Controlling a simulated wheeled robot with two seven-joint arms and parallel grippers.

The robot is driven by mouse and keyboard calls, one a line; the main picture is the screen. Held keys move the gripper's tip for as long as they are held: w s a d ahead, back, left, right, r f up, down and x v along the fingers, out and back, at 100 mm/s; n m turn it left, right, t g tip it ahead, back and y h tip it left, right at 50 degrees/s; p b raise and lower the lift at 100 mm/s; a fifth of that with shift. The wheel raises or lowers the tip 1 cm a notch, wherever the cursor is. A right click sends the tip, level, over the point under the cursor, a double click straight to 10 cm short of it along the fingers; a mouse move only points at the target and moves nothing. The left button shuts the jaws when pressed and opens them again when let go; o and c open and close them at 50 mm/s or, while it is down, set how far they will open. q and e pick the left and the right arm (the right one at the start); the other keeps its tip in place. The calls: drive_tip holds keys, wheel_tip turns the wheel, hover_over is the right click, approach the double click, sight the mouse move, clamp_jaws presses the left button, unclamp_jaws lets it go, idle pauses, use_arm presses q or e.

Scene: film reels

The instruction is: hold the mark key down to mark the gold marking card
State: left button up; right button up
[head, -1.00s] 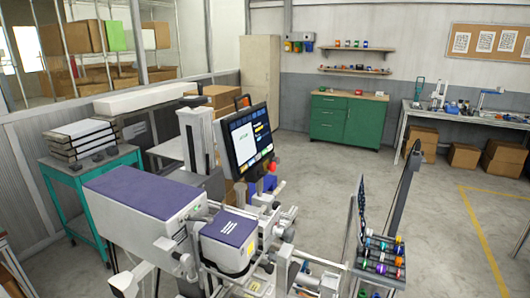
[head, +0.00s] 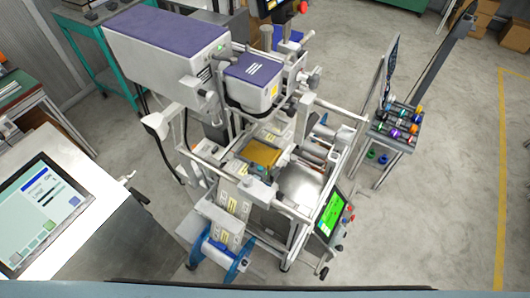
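A gold card-like plate (head: 263,153) lies in the middle of the machine (head: 253,80), below its purple-topped head. It looks like the gold marking card. A small control panel (head: 330,212) with a lit green screen is on the machine's front right. Small red and pale buttons (head: 348,213) sit along the panel's right edge. I cannot tell which control is the mark key. Neither of my grippers shows in the head view.
A blue reel (head: 222,257) hangs at the machine's lower front, with a pale printed web above it. A white cabinet with a touchscreen (head: 42,205) stands at the left. A small rack (head: 397,134) of coloured rolls is at the right. Floor to the right is open.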

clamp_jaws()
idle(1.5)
